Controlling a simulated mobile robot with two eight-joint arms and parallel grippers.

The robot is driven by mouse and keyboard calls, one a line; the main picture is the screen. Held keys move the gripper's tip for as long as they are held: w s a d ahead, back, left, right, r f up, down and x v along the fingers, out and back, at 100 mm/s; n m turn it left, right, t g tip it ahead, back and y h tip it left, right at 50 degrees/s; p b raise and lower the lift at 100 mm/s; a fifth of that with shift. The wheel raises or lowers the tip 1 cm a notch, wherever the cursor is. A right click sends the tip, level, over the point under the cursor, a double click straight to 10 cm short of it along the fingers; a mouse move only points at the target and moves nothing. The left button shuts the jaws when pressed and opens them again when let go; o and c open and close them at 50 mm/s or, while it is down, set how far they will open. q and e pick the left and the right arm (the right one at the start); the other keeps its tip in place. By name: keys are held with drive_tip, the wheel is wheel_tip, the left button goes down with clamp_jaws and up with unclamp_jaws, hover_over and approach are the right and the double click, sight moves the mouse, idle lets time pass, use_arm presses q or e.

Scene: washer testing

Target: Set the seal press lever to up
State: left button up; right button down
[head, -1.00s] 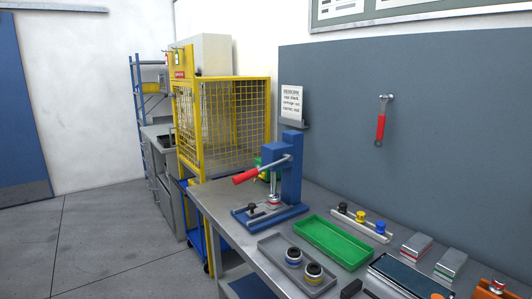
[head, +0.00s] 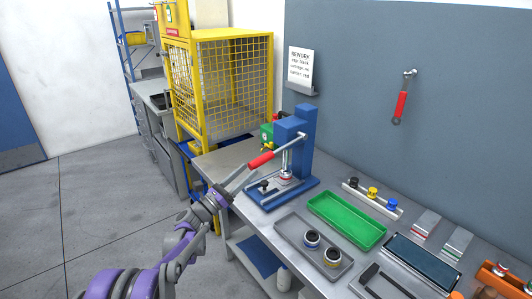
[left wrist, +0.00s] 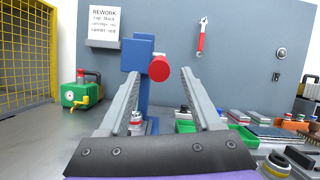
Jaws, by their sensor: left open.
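The blue seal press (head: 307,150) stands on the metal bench. Its lever has a steel rod and a red grip (head: 261,160); in the head view it slopes down to the left from the pivot at the top of the column. In the left wrist view the round red grip end (left wrist: 159,68) faces the camera, between and just beyond my fingers. My left gripper (head: 238,180) is open and empty, just short of the grip's free end; it also shows in the left wrist view (left wrist: 160,80). My right gripper is out of view.
A green tray (head: 330,230) and a grey tray (head: 287,224) with two round parts lie in front of the press. A green device (left wrist: 81,93) sits behind it to the left. A yellow mesh cage (head: 232,85) stands at the far left.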

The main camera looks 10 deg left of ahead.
sight(264, 155)
use_arm(q)
drive_tip(key=p+x, duration=0.1)
drive_tip(key=x, duration=0.8)
drive_tip(key=shift+f, duration=0.1)
clamp_jaws()
idle(1.1)
